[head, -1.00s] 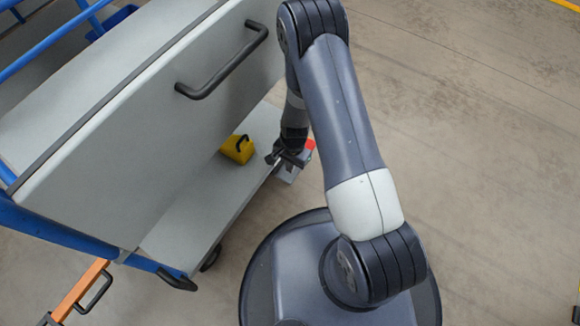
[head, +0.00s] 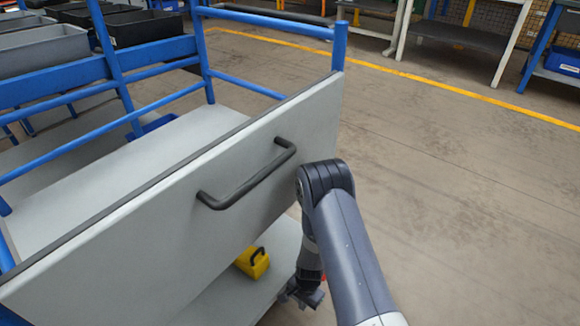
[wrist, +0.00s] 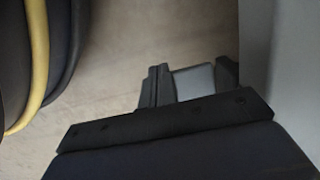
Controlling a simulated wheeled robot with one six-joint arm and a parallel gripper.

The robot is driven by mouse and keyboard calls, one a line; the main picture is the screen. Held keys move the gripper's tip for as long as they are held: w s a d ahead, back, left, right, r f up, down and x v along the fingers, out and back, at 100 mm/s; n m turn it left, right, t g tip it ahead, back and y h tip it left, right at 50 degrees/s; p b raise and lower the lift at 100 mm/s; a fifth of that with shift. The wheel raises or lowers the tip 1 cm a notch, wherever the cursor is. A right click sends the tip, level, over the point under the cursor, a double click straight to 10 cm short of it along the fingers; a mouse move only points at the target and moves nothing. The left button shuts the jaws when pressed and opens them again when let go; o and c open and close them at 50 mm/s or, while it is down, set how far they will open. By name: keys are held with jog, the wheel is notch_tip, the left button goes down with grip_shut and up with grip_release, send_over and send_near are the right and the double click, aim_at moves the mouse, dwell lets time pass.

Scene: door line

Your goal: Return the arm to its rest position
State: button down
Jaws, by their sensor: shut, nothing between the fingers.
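My arm reaches down on the right side of a cart with a large grey panel (head: 160,225). My gripper (head: 305,296) hangs low beside the cart's lower grey shelf (head: 275,262), just right of a yellow block with a black handle (head: 253,262). It is apart from the yellow block and holds nothing. The wrist view shows the dark gripper (wrist: 190,85) pointing over bare floor, with a pale grey surface (wrist: 285,70) close on the right. The fingers are shut; their tips are small and partly hidden in the head view.
A black handle (head: 247,178) sticks out of the panel near my arm. The cart has blue rails (head: 120,75). Grey bins (head: 40,50) stand at the back left, workbenches (head: 455,35) at the back right. The floor (head: 460,200) to the right is clear.

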jog(key=shift+f, duration=0.4)
jog(key=shift+r, duration=0.1)
